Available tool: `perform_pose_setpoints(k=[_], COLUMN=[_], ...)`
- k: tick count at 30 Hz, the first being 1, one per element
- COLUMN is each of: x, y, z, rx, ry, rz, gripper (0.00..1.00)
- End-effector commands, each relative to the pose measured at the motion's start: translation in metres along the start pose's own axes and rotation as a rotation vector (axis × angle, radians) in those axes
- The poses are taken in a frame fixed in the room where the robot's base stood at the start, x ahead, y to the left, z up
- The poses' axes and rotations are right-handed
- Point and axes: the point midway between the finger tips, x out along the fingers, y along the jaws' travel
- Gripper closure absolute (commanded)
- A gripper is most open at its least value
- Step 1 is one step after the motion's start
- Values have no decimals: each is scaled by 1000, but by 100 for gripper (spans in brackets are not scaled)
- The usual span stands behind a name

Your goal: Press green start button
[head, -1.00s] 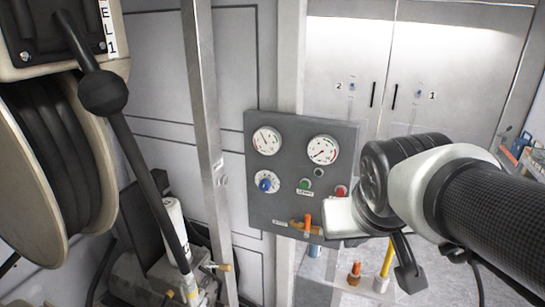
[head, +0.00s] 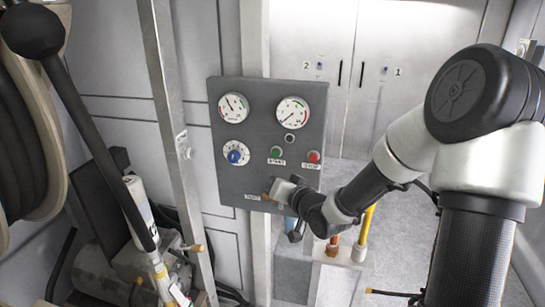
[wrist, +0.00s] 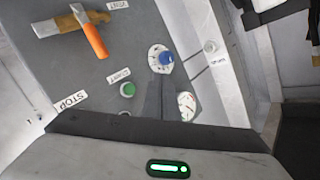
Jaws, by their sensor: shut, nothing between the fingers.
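The green start button (head: 277,152) sits on a grey control panel (head: 222,180), above its START label and left of the red stop button (head: 313,157). In the wrist view the green button (wrist: 127,90) shows upside down, left of my shut, empty fingers (wrist: 161,84). The fingers appear as a dark narrow wedge by the blue knob (wrist: 166,58). In the head view my gripper (head: 283,190) is in front of the panel's lower edge, below the green button; its fingertips are hard to make out. I cannot see contact with the button.
Two gauges (head: 233,108) are at the panel's top. An orange-handled valve (wrist: 91,36) lies near the panel's lower edge. A metal post (head: 172,110) and a black lever (head: 95,130) stand to the left. Grey cabinet doors (head: 340,50) are behind.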

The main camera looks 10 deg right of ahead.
Motion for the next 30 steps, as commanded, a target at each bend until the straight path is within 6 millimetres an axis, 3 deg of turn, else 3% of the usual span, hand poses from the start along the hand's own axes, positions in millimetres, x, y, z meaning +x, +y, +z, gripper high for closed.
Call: perform_pose_setpoints(k=[17,30], x=[5,44], y=[2,31], z=[-6,-35], rx=[35,34], ry=[33,33], rz=[-28,-27], gripper=[100,100])
